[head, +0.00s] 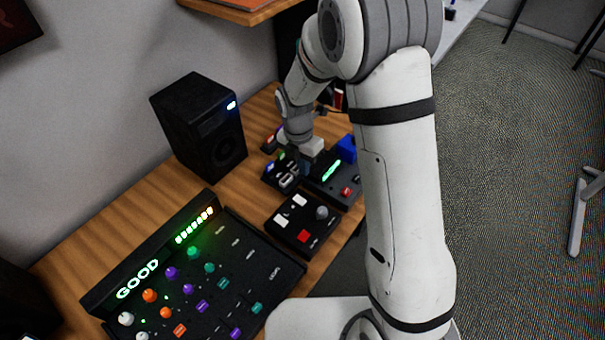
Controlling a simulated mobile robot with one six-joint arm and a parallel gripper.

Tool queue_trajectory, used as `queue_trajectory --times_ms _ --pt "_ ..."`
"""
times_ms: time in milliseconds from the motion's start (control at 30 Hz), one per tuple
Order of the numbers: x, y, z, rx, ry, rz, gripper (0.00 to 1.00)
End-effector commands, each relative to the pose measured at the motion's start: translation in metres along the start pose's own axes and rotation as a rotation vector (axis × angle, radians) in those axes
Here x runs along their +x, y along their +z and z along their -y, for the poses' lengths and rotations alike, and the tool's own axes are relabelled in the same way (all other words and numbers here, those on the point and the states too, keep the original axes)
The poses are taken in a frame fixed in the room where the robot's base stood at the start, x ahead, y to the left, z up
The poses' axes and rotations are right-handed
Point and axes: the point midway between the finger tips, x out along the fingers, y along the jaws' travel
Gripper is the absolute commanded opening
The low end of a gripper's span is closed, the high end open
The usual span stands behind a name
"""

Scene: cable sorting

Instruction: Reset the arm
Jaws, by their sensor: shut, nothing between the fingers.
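My arm rises at the right of the head view, bends at the top and reaches down over the wooden desk (88,232). My gripper (291,176) is at the back part of the desk, small in the picture, over a small dark device (270,180) with coloured parts. The fingers are shut with nothing seen between them. I cannot tell whether they touch the device.
A black speaker (200,128) stands left of my gripper. A black box (303,222) with a red button and a knob lies in front. A large mixer panel (200,275) reading "GOOD" fills the near desk. A device with a green display (345,186) sits beside the gripper.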

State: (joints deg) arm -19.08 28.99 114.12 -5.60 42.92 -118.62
Motion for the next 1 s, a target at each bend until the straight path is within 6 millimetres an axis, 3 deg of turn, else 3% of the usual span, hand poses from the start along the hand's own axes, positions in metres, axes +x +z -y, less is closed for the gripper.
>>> queue_trajectory --times_ms 667,833,1000 --pt "-0.009 0.001 0.004 0.032 0.006 0.002 0.0" --pt "-0.046 0.005 0.031 0.299 0.052 0.014 0.0" --pt "-0.097 0.002 0.081 0.753 0.128 0.01 0.0"
